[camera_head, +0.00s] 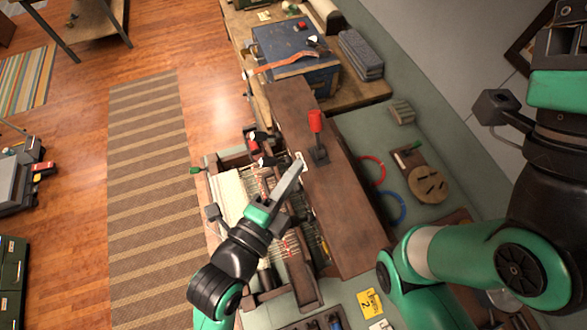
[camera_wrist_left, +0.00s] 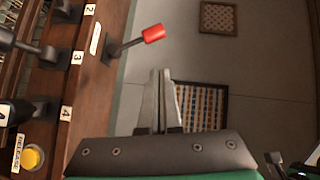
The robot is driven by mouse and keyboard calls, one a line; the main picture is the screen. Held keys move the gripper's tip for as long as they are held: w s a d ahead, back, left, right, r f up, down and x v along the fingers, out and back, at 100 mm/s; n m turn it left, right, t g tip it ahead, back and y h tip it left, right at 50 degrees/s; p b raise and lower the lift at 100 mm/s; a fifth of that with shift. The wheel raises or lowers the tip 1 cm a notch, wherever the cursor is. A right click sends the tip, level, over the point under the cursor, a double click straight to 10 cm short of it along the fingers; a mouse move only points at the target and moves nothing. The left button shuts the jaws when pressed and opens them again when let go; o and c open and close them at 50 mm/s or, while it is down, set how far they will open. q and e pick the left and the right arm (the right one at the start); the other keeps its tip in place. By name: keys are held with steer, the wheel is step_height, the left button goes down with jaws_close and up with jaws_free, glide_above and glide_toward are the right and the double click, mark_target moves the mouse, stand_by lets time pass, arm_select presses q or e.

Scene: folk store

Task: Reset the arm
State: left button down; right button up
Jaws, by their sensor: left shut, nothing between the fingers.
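My left arm rises from the bottom of the head view, and its left gripper (camera_head: 299,164) is over the loom-like machine (camera_head: 345,220) on the bench. Its fingers are together and empty. The fingertips lie beside a lever with a red handle (camera_head: 316,122). In the left wrist view the closed left gripper (camera_wrist_left: 159,76) points up the picture, and the red-handled lever (camera_wrist_left: 152,33) stands to its upper left, apart from the fingers. My right arm fills the right side of the head view; its fingertips are out of frame.
A blue box (camera_head: 292,52) and a grey stack (camera_head: 360,54) stand on a wooden table at the back. Red and blue rings (camera_head: 392,207) lie right of the machine. A yellow button (camera_wrist_left: 33,157) and numbered labels show in the left wrist view. A striped rug (camera_head: 148,190) covers the floor.

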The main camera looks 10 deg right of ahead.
stand_by(0.5)
arm_select(q)
steer(key=w+a+r+n+t+y+p, duration=0.1)
steer(key=w+a+r+t+p, duration=0.2)
steer(key=r, duration=0.7)
steer(key=a+r+n+t+y, duration=0.1)
steer(key=a+r+n+t, duration=0.1)
steer(key=a+r, duration=0.5)
steer(key=w+a+r+n+t+p, duration=0.1)
steer(key=w+a+r+t+p, duration=0.15)
steer(key=r, duration=0.95)
steer(key=s+a+r+n+t+y, duration=0.2)
steer(key=s+a+r+n+t, duration=0.1)
steer(key=r+n, duration=0.5)
steer(key=s+a+r+n+t+y, duration=0.3)
steer(key=s+a+r+n, duration=0.2)
steer(key=r+n, duration=0.3)
steer(key=shift+s+r+n+y, duration=0.3)
steer(key=shift+s+n, duration=0.25)
steer(key=shift+n, duration=0.75)
steer(key=shift+d, duration=0.1)
steer(key=shift+f+y, duration=0.1)
steer(key=shift+y, duration=0.2)
